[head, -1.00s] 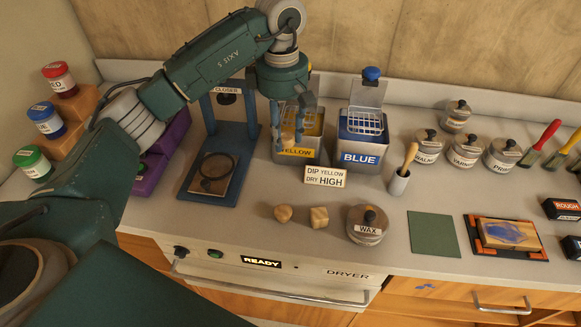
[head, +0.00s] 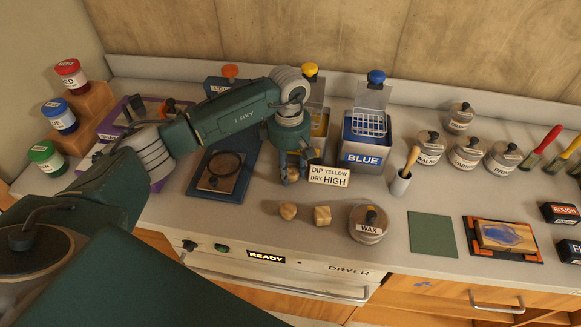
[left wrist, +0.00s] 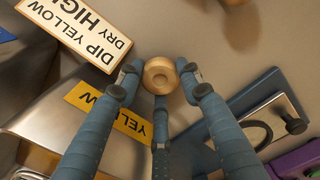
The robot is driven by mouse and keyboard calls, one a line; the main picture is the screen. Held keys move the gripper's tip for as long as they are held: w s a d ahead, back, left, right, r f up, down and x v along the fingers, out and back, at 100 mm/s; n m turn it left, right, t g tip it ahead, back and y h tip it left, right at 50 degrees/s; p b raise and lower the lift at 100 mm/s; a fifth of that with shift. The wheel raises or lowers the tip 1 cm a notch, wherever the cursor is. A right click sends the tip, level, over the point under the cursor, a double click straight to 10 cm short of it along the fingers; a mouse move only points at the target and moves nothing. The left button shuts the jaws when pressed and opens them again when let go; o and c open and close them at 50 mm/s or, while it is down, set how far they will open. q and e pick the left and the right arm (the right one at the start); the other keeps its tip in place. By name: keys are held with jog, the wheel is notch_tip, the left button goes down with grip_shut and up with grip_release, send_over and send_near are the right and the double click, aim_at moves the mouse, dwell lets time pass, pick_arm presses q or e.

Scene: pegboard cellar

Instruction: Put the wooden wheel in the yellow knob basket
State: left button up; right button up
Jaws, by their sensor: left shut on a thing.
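The wooden wheel (left wrist: 160,75) is a small round tan piece with a hole in its middle. In the left wrist view it sits between the fingers of my left gripper (head: 292,178), which is shut on it. In the head view the gripper points down just in front of the yellow tank, left of the dip sign; its fingers mostly hide the wheel. The yellow knob (head: 310,70) stands up behind my wrist on its basket's back plate (head: 314,91). The arm hides most of the basket and the yellow tank (head: 320,123). My right gripper is out of view.
The dip sign (head: 329,176) stands close right of the gripper. The blue tank (head: 363,158) with its basket is further right. A blue stand (head: 190,185) is left. Two wooden pieces (head: 288,211) (head: 322,215) and a wax tin (head: 368,224) lie in front.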

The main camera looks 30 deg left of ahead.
pick_arm(q)
jog(key=shift+f, duration=0.2)
jog(key=o, duration=0.6)
